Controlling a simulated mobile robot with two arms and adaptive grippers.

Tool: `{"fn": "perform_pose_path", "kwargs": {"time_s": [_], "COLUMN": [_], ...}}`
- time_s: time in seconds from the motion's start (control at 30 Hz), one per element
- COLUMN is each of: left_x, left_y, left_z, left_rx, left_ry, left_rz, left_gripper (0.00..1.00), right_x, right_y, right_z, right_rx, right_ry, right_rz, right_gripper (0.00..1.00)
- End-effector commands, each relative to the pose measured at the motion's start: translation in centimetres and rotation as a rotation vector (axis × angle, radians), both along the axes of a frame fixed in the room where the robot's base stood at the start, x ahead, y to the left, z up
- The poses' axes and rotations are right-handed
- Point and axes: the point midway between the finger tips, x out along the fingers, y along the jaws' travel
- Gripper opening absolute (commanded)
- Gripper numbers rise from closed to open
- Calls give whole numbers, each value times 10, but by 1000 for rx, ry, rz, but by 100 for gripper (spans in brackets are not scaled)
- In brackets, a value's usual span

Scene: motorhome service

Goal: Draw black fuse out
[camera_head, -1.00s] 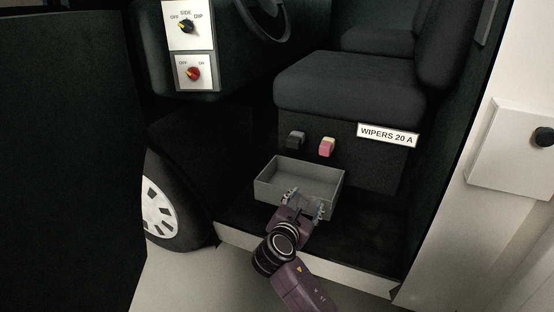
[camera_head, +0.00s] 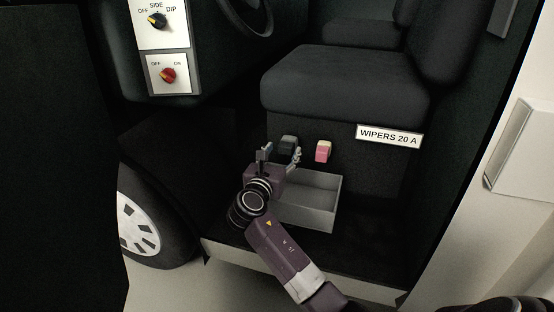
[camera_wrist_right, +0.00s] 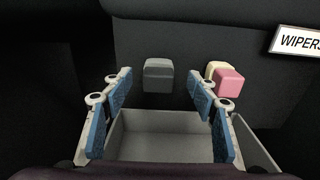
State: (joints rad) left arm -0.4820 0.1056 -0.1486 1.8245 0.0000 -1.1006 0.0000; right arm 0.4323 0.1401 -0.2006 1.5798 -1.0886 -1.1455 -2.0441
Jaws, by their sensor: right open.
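The black fuse (camera_head: 288,144) is a dark grey block on the seat base front, left of a pink and cream fuse (camera_head: 323,151). In the right wrist view the black fuse (camera_wrist_right: 158,76) is between and beyond the blue finger pads. My right gripper (camera_head: 279,155) is open, with its fingers pointing at the black fuse. It also shows in the right wrist view (camera_wrist_right: 158,104), and nothing is between its pads. I cannot tell from the head view whether a finger touches the fuse. My left gripper is not in view.
An open, empty grey tray (camera_head: 312,216) stands below the fuses, partly hidden by my right arm. A "WIPERS 20 A" label (camera_head: 388,137) is to their right. The seat cushion (camera_head: 345,82) overhangs above. A switch panel (camera_head: 168,75) is at the upper left.

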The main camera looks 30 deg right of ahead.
Motion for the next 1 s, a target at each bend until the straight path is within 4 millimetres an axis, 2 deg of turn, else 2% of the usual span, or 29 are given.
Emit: {"fn": "perform_pose_path", "kwargs": {"time_s": [0.1,0.23,0.6,1.0], "left_x": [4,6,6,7], "left_y": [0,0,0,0], "left_z": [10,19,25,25], "left_rx": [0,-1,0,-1], "left_ry": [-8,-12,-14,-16], "left_rz": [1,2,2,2], "left_gripper": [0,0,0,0], "right_x": [11,20,24,23], "right_y": [-14,-24,-28,-28], "right_z": [-2,-3,-2,-3], "right_rx": [0,1,3,2], "right_ry": [0,0,0,1], "right_rz": [-2,-1,0,0], "right_gripper": [54,54,54,11]}}
